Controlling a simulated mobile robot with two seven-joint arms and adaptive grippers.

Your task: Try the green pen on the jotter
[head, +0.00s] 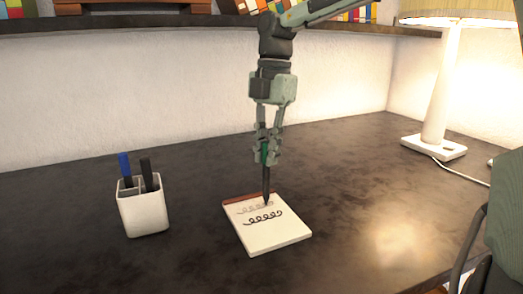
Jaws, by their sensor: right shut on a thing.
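My right gripper (267,154) comes down from above and is shut on the green pen (266,184). The pen is upright, its green part between the fingers and its dark lower end pointing down. Its tip is over the upper part of the jotter (276,240); I cannot tell whether it touches the paper. The jotter lies on the desk, white with a brown top edge. It bears a faint grey looped scribble and a darker one below it. My left gripper is not in view.
A white pen holder (143,215) with a blue pen (124,164) and a black pen (147,173) stands left of the jotter. A lit lamp (436,105) with a cable stands at the back right. A shelf (130,22) runs above. Desk around the jotter is clear.

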